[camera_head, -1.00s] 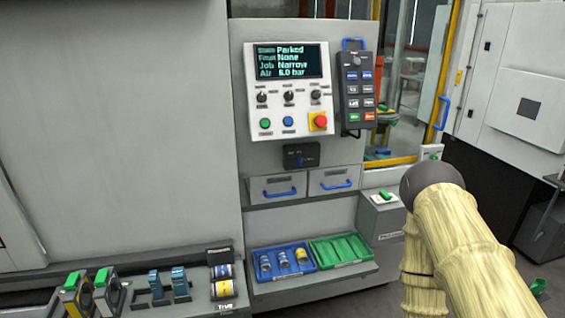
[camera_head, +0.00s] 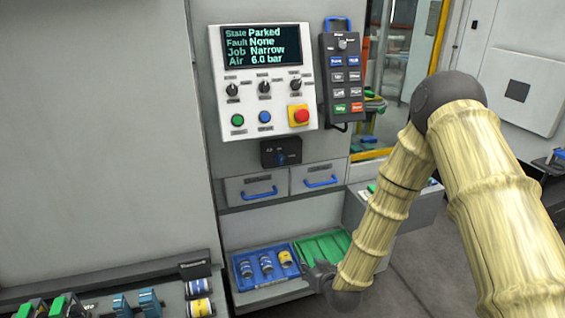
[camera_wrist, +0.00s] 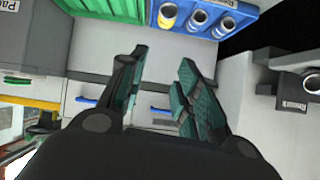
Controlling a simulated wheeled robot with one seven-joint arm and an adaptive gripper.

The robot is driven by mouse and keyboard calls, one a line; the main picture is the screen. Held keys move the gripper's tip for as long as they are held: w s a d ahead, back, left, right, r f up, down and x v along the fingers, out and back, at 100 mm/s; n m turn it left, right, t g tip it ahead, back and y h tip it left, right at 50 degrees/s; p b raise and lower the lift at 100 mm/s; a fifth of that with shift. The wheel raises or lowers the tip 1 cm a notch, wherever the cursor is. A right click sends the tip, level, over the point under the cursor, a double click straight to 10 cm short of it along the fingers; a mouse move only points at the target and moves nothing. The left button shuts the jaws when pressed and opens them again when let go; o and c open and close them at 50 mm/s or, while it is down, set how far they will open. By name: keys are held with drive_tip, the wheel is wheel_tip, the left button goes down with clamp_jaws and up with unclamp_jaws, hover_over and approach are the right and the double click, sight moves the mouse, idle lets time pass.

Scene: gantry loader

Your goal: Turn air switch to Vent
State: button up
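The control panel (camera_head: 262,80) is on the grey cabinet. Its screen (camera_head: 262,45) reads State Parked, Fault None, Job Narrow, Air 6.0 bar. Below the screen are the left (camera_head: 232,89), middle (camera_head: 264,87) and right (camera_head: 295,84) rotary knobs; their labels are too small to read. I cannot tell which control is the air switch. My gripper (camera_wrist: 162,58) is open and empty, fingers apart. In the head view it is low, near the tray, well below the panel.
Two drawers (camera_head: 251,188) with blue handles sit under the black box. A blue tray (camera_head: 240,274) holds cylinders beside a green tray (camera_head: 325,246). A pendant (camera_head: 342,75) hangs right of the panel, with a red button (camera_head: 300,115) nearby. Space before the panel is clear.

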drive_tip(key=w+a+r+t+y, duration=0.1)
drive_tip(key=w+a+r+t, duration=0.2)
drive_tip(key=w+r, duration=0.8)
drive_tip(key=n+t+y+p, duration=0.1)
drive_tip(key=t, duration=0.2)
approach(282, 160)
drive_tip(key=p+x, duration=0.3)
drive_tip(key=x, duration=0.5)
drive_tip(key=shift+w+a+f+p, duration=0.1)
drive_tip(key=shift+w+a+p, duration=0.05)
drive_tip(key=shift+w+p, duration=0.15)
clamp_jaws()
